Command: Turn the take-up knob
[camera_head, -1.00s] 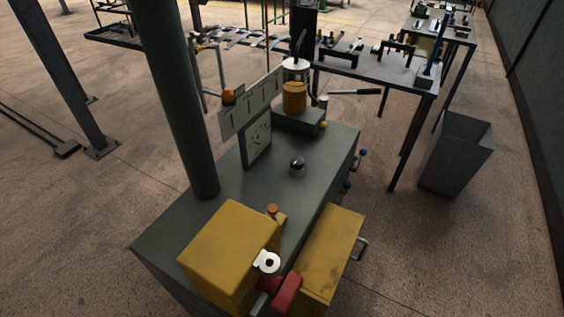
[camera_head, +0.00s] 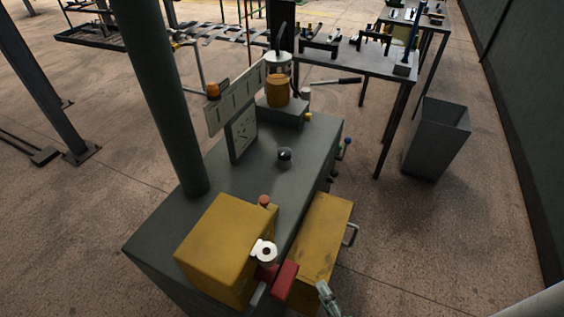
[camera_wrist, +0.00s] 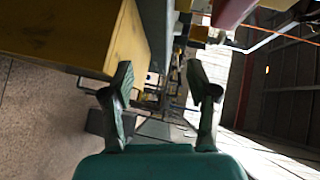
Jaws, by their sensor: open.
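No knob is labelled, so I cannot tell which one is the take-up knob. A dark round knob with a pale base (camera_head: 284,154) stands on the grey machine top (camera_head: 225,190). Small knobs stick out at the machine's right side, one of them blue (camera_head: 348,141). A small yellow knob (camera_head: 308,117) sits by the raised block. My gripper (camera_head: 328,292) shows at the bottom edge of the head view, beside the yellow door. In the wrist view its two fingers (camera_wrist: 160,80) are spread apart with nothing between them.
A yellow box (camera_head: 225,245) and an open yellow door (camera_head: 320,240) with a handle stand at the front, with a red block (camera_head: 284,280) between. A green post (camera_head: 170,100) rises at the left. A grey bin (camera_head: 437,140) stands on the right; floor is clear before it.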

